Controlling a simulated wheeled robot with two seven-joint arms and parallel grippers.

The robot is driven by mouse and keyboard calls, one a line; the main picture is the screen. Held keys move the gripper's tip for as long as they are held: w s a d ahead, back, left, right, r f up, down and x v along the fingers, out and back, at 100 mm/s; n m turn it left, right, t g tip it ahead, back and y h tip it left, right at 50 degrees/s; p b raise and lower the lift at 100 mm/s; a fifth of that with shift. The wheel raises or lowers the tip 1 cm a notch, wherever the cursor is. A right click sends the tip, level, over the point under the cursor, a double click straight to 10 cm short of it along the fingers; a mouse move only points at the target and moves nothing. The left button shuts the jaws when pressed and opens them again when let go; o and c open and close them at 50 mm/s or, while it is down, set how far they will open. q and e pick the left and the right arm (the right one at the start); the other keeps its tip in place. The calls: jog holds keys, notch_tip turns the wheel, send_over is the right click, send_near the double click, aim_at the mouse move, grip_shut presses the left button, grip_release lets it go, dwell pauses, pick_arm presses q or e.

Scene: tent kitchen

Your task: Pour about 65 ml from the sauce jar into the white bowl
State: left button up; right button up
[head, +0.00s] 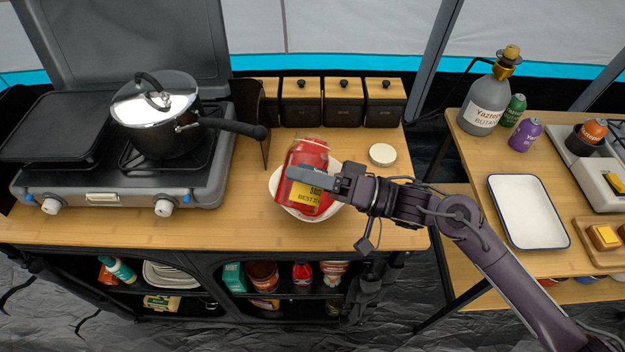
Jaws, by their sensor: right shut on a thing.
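The red sauce jar (308,160) with a yellow label is held over the white bowl (335,207) on the wooden counter. The jar looks slightly tilted. It covers most of the bowl, so the bowl's inside and any sauce in it are hidden. My right gripper (313,180) reaches in from the right and is shut on the jar, with a finger across its front. My left gripper is not in view.
A round white lid (382,154) lies right of the bowl. A stove (100,190) with a pot (157,118) stands at the left, its handle pointing toward the jar. Dark canisters (343,102) line the back. A side table with a white tray (528,212) is at the right.

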jog(key=shift+s+a+r, duration=0.1)
jog(key=shift+r, duration=0.05)
jog(key=shift+w+n+g+b, duration=0.2)
jog(key=shift+n+g+b, duration=0.15)
jog(key=shift+n, duration=0.85)
notch_tip(320, 180, down, 2)
jog(key=shift+f+n+g+b, duration=0.15)
jog(key=shift+n+g+b, duration=0.3)
jog(key=shift+n+b, duration=0.75)
jog(key=shift+s+r+n+h+p, duration=0.1)
jog(key=shift+r+n+h+p, duration=0.25)
jog(key=shift+p, duration=0.25)
jog(key=shift+r, duration=0.1)
jog(key=shift+s, duration=0.2)
jog(key=shift+w, duration=0.1)
jog(key=shift+n, duration=0.25)
